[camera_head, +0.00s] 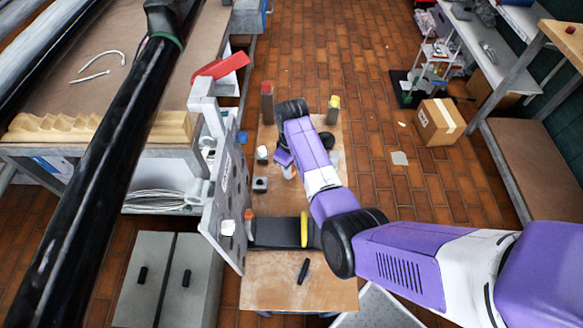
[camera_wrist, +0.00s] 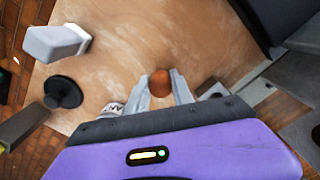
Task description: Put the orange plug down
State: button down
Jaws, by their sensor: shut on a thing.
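The orange plug (camera_wrist: 160,82) shows in the wrist view as a rounded orange-brown end between the two pale fingers of my gripper (camera_wrist: 163,92). My gripper is shut on it, above the wooden bench top (camera_wrist: 120,45). The lower part of the plug is hidden, and I cannot tell whether it touches the wood. In the head view my gripper (camera_head: 287,169) is small and partly hidden by my purple arm, over the middle of the bench. I cannot make out the plug there.
A grey upright plate (camera_head: 225,190) with holes stands along the bench's left side. A dark slab (camera_head: 278,232) lies nearer. Bare wood shows between.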

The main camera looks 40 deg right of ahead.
jog(key=shift+f, duration=0.2)
jog(key=c, duration=1.1)
grip_release()
